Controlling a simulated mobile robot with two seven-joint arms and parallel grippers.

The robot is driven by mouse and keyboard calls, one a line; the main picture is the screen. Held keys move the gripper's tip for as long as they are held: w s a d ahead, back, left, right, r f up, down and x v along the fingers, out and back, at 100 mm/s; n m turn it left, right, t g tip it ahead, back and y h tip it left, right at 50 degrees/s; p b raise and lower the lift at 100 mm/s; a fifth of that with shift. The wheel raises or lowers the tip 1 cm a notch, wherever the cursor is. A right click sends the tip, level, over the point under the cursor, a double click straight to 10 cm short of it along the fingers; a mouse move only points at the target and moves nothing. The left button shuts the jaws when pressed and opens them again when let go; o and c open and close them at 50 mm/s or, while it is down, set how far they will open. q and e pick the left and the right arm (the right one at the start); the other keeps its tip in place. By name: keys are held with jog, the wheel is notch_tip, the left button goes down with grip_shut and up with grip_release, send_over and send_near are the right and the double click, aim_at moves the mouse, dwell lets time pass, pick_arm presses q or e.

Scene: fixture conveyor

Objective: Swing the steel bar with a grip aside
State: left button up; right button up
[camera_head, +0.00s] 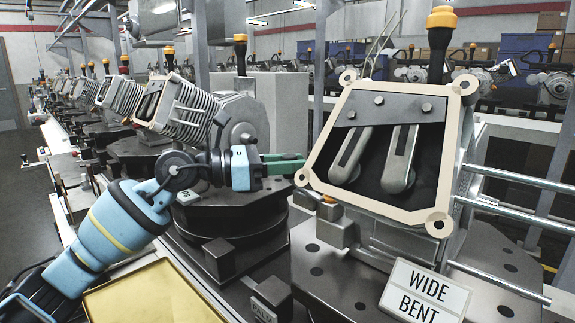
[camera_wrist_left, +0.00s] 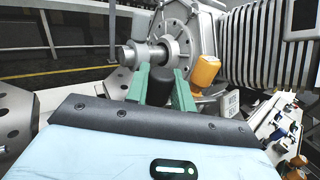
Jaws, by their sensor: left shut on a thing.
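My left gripper (camera_head: 290,163) comes in from the left, its green fingers beside the left edge of a tilted housing with a cream gasket rim (camera_head: 318,158). In the left wrist view the green fingers (camera_wrist_left: 160,88) are shut on a short black grip (camera_wrist_left: 158,92), one finger on each side of it. I take this for the grip of the steel bar; in the head view it is not clear. A round steel shaft (camera_wrist_left: 145,54) shows just beyond the fingers. How the bar joins the grip is hidden. My right gripper is not in view.
A sign reading "WIDE BENT" (camera_head: 425,292) stands in front of the housing. A yellow tray (camera_head: 150,295) lies at lower left. A black post with an orange cap (camera_head: 441,30) rises behind the housing. Steel rails (camera_head: 520,180) run at right. A finned motor (camera_head: 185,105) stands behind my arm.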

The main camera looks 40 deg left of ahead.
pick_arm(q)
jog(key=m+g+h, duration=0.2)
jog(key=shift+w+d+r+g+h, duration=0.1)
jog(key=shift+w+d+g+h, duration=0.05)
jog(key=shift+w+g+h, duration=0.2)
jog(key=m+g+h, duration=0.1)
jog(key=m+g, duration=0.1)
jog(key=g, duration=0.1)
jog(key=w+d+m+g+h+p, duration=0.1)
jog(key=m+g, duration=0.1)
jog(key=m+g+h+p, duration=0.1)
jog(key=m+g, duration=0.1)
jog(key=g, duration=0.1)
jog(key=shift+w+d+m+g+h, duration=0.2)
jog(key=shift+d+m+g+h, duration=0.05)
jog(key=shift+m+g+h, duration=0.1)
jog(key=shift+g, duration=0.4)
jog(key=o, duration=1)
jog(key=shift+d, duration=0.1)
